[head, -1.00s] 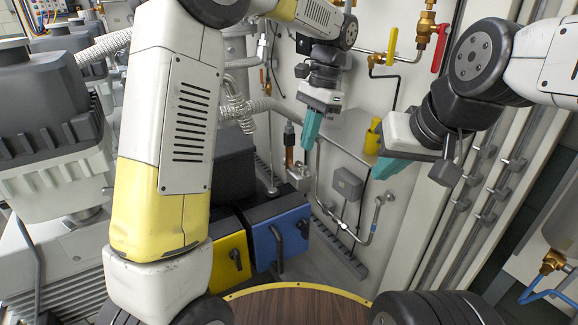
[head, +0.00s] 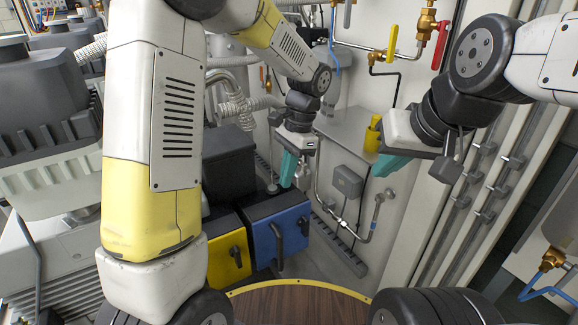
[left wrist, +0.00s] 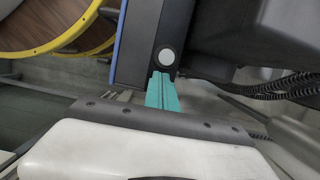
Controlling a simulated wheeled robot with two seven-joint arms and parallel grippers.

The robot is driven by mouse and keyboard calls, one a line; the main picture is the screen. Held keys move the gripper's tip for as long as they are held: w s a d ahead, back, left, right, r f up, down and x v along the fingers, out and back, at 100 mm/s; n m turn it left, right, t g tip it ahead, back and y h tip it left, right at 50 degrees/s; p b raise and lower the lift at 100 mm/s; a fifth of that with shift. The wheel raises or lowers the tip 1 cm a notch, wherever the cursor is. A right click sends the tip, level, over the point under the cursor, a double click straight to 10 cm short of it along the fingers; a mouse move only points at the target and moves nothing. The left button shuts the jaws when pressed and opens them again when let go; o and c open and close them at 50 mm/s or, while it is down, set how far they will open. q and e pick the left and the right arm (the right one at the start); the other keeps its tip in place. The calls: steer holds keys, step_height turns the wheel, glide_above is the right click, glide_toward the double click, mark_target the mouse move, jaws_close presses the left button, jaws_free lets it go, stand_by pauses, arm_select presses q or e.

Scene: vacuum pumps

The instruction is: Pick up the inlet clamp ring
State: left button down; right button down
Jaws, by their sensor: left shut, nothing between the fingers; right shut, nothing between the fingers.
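I cannot make out the inlet clamp ring in either view. My left gripper (head: 288,170) has teal fingers, shut and empty, pointing down above the blue box in the head view. In the left wrist view its fingers (left wrist: 162,92) are together, in front of a dark box side with a round pale knob (left wrist: 167,57). My right gripper (head: 386,166) is shut and empty, held in front of the pale wall panel at the right.
A blue-fronted box (head: 279,235) and a yellow-fronted box (head: 229,250) stand below my left gripper. Pipes and a grey junction box (head: 348,181) line the wall. Vacuum pumps (head: 45,110) fill the left. A round wooden top (head: 300,306) is at the bottom.

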mark_target(273, 188)
arm_select(q)
steer(key=shift+s+a, duration=0.55)
steer(key=shift+a, duration=0.2)
steer(key=shift+s+a, duration=0.5)
steer(key=shift+a, duration=0.25)
steer(key=shift+w+d, duration=0.1)
